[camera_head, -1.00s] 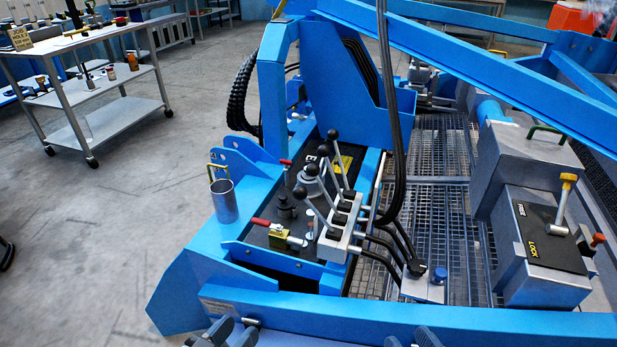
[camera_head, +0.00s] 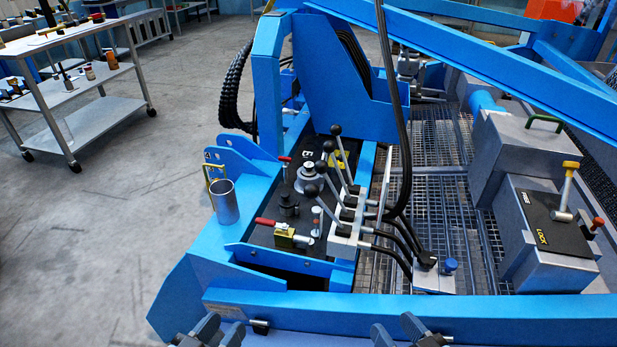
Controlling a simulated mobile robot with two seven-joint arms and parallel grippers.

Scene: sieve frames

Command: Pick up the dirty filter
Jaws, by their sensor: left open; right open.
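I cannot make out a thing that is clearly the dirty filter. A grey metal cylinder (camera_head: 224,203), open at the top, stands upright at the left end of the blue machine frame (camera_head: 420,312); its inside is too small to read. A yellow handle (camera_head: 213,174) shows just behind it. My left gripper (camera_head: 219,329) is at the bottom edge, below and in front of the cylinder, open and apart from it. My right gripper (camera_head: 396,330) is at the bottom edge further right, also open. Both look empty.
A lever block (camera_head: 346,232) with black-knobbed levers and a red-handled valve (camera_head: 280,233) sit right of the cylinder. Black hoses hang behind. A grey box marked LOCK (camera_head: 545,245) stands at right. A trolley (camera_head: 105,122) stands back left. The floor at left is clear.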

